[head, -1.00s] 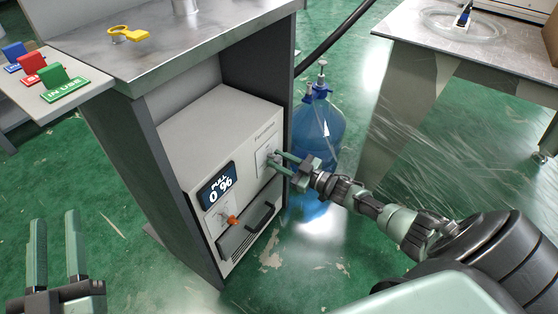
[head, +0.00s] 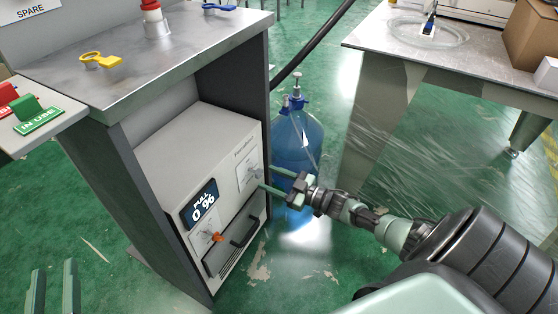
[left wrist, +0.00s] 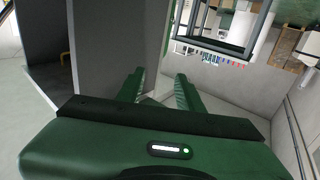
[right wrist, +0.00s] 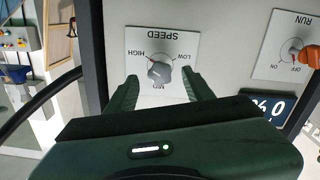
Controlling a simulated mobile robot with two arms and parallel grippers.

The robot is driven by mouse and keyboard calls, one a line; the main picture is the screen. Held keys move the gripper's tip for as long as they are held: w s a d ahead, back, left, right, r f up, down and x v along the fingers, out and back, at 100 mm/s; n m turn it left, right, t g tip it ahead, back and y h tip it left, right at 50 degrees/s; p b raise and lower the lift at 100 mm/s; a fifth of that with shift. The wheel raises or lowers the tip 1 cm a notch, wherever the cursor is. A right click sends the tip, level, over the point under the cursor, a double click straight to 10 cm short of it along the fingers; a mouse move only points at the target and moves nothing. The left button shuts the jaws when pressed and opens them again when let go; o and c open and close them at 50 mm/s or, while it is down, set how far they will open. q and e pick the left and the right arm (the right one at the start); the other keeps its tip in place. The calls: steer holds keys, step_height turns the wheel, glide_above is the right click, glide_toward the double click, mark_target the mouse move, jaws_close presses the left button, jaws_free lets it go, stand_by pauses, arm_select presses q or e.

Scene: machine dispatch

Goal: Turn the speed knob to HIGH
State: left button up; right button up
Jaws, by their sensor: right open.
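The grey speed knob (right wrist: 160,70) sits on a white SPEED plate on the machine's front, upside down in the right wrist view. HIGH is at its upper left, LOW at its upper right and MID below. I cannot tell surely where its pointer stands. My right gripper (right wrist: 160,84) is open, one finger to each side of the knob; contact is not clear. In the head view my right gripper (head: 264,177) is at the machine's (head: 187,150) upper front panel. My left gripper (head: 54,264) is open and empty at the lower left; it also shows in the left wrist view (left wrist: 160,76).
The display (head: 200,204) reads PULL 0 %. An orange part (head: 217,237) is at the RUN switch (right wrist: 293,50). The machine stands under a metal bench (head: 150,62). A blue bottle (head: 298,140) stands close behind my right gripper. Green floor is free in front.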

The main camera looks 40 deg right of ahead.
arm_select(q)
steer(key=shift+s+a+f+g+y, duration=0.15)
steer(key=shift+f+g, duration=0.2)
steer(key=shift+f, duration=0.35)
steer(key=shift+s+a+f+g+y, duration=0.1)
steer(key=shift+f+g, duration=0.3)
steer(key=shift+f, duration=0.25)
steer(key=shift+s+a+f+g+y, duration=0.15)
steer(key=shift+f+g, duration=0.2)
steer(key=shift+f, duration=0.35)
arm_select(e)
steer(key=shift+v, duration=1.7)
steer(key=shift+a, duration=0.1)
